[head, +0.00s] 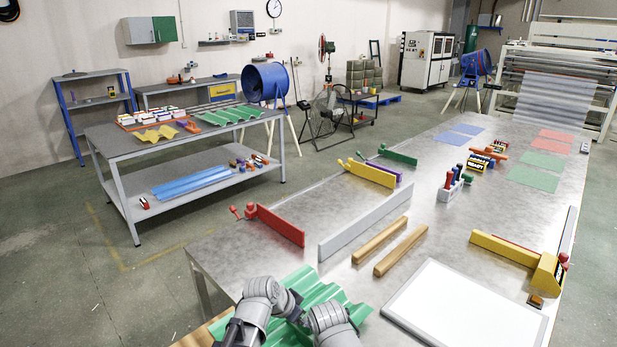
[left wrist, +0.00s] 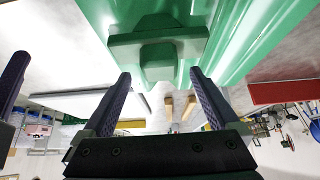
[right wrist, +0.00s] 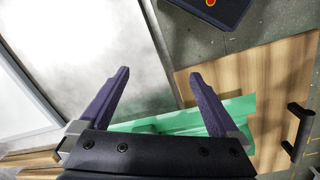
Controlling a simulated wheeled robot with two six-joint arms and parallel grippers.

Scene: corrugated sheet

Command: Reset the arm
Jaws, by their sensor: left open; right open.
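The green corrugated sheet (head: 345,298) lies at the near edge of the steel table, partly hidden by my two arms in the head view. The left wrist view shows the sheet (left wrist: 262,35) close up, with a green block-shaped handle (left wrist: 158,52) on it. My left gripper (left wrist: 160,74) is open, its fingertips pointing toward that handle, one on each side; I cannot tell whether they touch it. My right gripper (right wrist: 158,74) is open, with nothing between its fingertips. Part of the green sheet (right wrist: 232,108) shows behind its fingers. In the head view both grippers' fingertips are hidden.
A white panel (head: 466,308) lies right of my arms. Two wooden bars (head: 404,250), a grey plate (head: 362,222) and a red plate (head: 278,226) stand or lie beyond the sheet. A yellow bar tool (head: 508,248) lies farther right. A wooden surface (right wrist: 262,85) shows in the right wrist view.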

